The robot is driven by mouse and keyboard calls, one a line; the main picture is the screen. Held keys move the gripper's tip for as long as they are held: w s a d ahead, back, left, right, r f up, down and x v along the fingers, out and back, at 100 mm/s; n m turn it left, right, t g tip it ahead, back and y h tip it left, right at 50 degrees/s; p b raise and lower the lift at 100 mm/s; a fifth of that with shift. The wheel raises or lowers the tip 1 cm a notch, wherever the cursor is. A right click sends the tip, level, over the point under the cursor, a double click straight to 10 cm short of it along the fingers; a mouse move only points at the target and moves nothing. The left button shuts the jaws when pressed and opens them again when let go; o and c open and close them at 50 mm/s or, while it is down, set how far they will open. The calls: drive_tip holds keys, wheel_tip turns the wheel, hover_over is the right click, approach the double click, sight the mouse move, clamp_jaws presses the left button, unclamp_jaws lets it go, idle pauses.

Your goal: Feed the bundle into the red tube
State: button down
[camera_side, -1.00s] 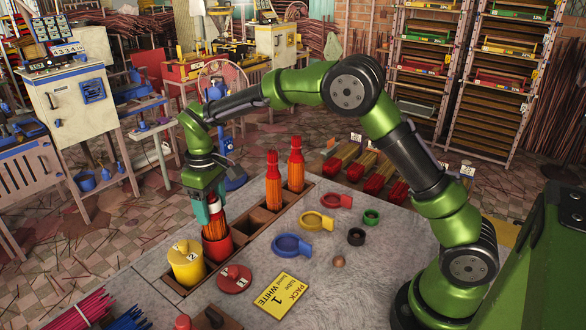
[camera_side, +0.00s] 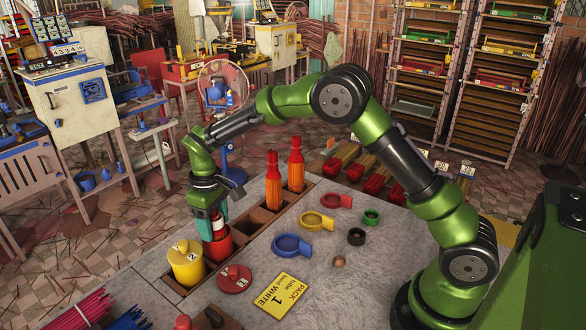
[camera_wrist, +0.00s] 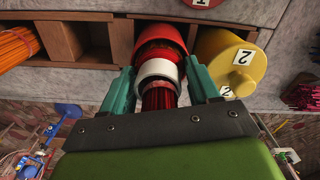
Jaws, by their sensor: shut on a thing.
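The red tube (camera_side: 217,247) stands upright in the wooden rack, right of the yellow tube marked 2. My gripper (camera_side: 212,225) is above it, pointing down, its teal fingers shut on the bundle. The bundle's red top with a white band (camera_wrist: 158,70) shows between the fingers in the wrist view. The bundle's lower part is inside the red tube (camera_wrist: 160,35) and hidden; the white band sits close to the rim. The fingertips are beside the tube's mouth; I cannot tell whether they touch it.
The yellow tube (camera_side: 186,262) stands close beside the red one. Two orange bundles with red tops (camera_side: 273,182) stand farther back in the rack. A red lid (camera_side: 234,279), a blue ring (camera_side: 291,245) and a yellow card (camera_side: 281,293) lie on the table.

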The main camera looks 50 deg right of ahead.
drive_tip(key=shift+f, duration=0.25)
drive_tip(key=shift+c, duration=0.9)
unclamp_jaws()
drive_tip(key=shift+r, duration=0.15)
drive_tip(key=shift+r, duration=3.95)
drive_tip(key=shift+s+f+m, duration=0.5)
drive_tip(key=shift+s+f, duration=0.15)
drive_tip(key=s+d+r+m+t, duration=0.2)
drive_tip(key=s+r, duration=0.2)
drive_tip(key=s, duration=0.4)
drive_tip(key=s+d+r+m+t+y, duration=0.1)
drive_tip(key=s+r, duration=0.3)
drive_tip(key=s, duration=0.4)
drive_tip(key=s+d+r+m+t+y, duration=0.1)
drive_tip(key=s+d+r+m+t, duration=0.2)
drive_tip(key=s, duration=0.5)
drive_tip(key=shift+s+r+t, duration=0.3)
drive_tip(key=shift+r+t, duration=0.2)
drive_tip(key=shift+t, duration=0.1)
